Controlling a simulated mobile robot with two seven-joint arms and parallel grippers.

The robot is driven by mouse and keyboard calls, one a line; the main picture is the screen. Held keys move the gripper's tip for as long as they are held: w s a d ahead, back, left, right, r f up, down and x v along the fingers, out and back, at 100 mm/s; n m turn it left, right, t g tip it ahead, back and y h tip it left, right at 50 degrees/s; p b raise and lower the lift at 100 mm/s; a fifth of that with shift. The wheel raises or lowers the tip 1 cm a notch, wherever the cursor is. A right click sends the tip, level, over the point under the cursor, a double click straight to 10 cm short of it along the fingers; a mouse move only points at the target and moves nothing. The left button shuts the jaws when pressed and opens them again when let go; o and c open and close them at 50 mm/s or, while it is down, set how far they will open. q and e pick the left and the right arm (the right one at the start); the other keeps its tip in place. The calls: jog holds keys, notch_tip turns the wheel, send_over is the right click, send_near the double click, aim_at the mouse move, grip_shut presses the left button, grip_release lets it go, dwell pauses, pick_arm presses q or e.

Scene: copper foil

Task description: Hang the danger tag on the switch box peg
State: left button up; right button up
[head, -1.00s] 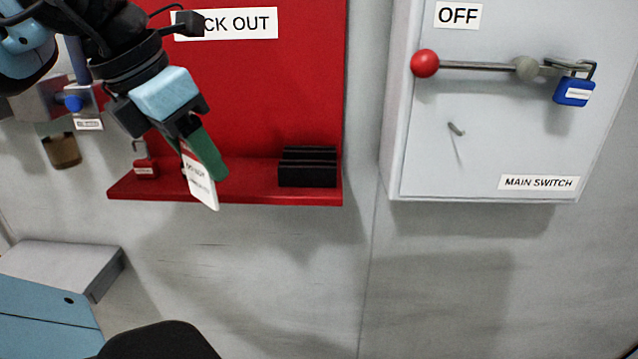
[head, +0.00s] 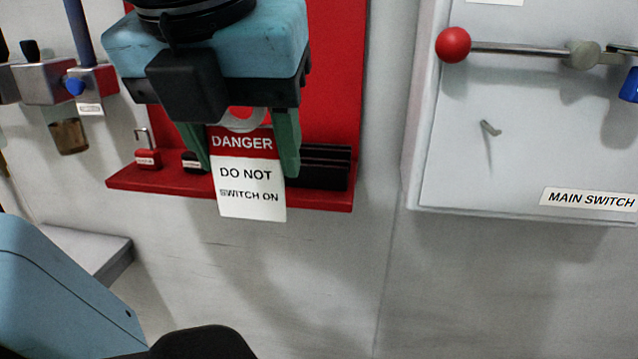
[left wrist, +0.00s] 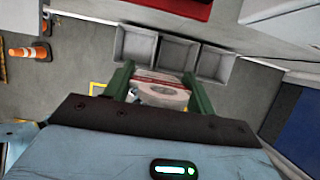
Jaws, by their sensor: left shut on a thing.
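The danger tag (head: 249,200) is a white card with a red band and a ring-like top, reading "DO NOT SWITCH ON". My left gripper (head: 247,168) is shut on it, green fingers at its two sides. The tag hangs upright, facing the head camera, in front of the red lockout board. The left wrist view also shows the tag (left wrist: 160,94) between the fingers of the left gripper (left wrist: 158,73). The switch box (head: 510,100) is at the right, with a small grey peg (head: 490,127) sticking out, bare. The gripper is left of the peg, apart from it. My right gripper is out of view.
The red-knobbed lever (head: 453,45) crosses the box above the peg. A red padlock (head: 148,158) and black blocks (head: 325,166) sit on the red shelf (head: 130,180). Bare wall separates board and box. Grey bins (left wrist: 180,50) stand on the floor below.

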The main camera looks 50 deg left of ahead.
pick_arm(q)
jog(key=shift+w+a, duration=0.15)
jog(key=shift+w, duration=0.15)
jog(key=shift+w+a+f+p, duration=0.3)
jog(key=shift+w+a, duration=0.85)
jog(key=shift+w, duration=0.9)
jog(key=shift+w+a+f+p, duration=0.15)
jog(key=shift+w+a+p, duration=0.25)
jog(key=shift+w+a, duration=1.2)
jog(key=shift+w+a+f+p, duration=0.3)
jog(key=shift+w+a, duration=0.35)
jog(key=shift+w, duration=1.85)
jog(key=x, duration=0.3)
jog(key=shift+w+f, duration=0.15)
jog(key=shift+w, duration=0.05)
